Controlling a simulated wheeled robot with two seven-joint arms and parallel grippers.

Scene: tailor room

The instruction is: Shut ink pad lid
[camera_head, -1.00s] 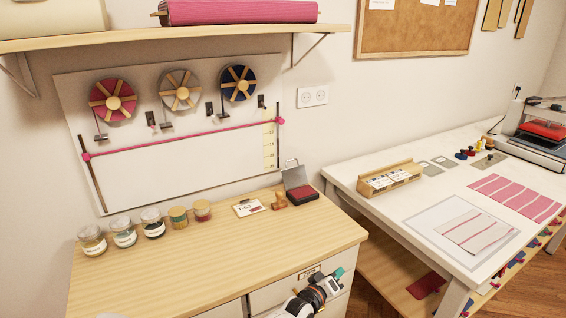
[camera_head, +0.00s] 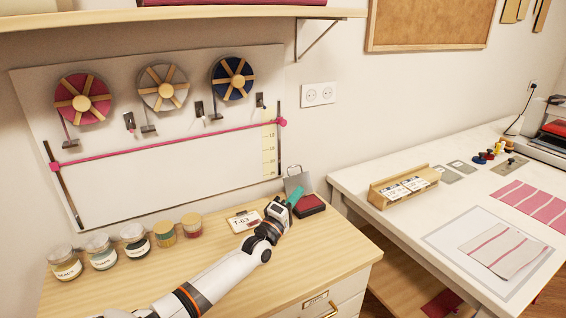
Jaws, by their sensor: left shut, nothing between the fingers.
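The ink pad (camera_head: 310,206) sits at the back right of the wooden cabinet top. Its base is dark with a red pad. Its grey lid (camera_head: 298,182) stands open and upright at the back, with a small wire handle on top. My left gripper (camera_head: 296,194), with teal fingers, is shut and empty. In the picture it overlaps the left part of the ink pad and the lower part of the lid; I cannot tell whether it touches them. My right gripper is out of view.
A card marked T-63 (camera_head: 244,221) lies left of my gripper. Several jars (camera_head: 135,240) line the back of the cabinet top (camera_head: 90,295). A white table (camera_head: 380,222) with a wooden card holder (camera_head: 404,187) stands to the right, beyond a gap.

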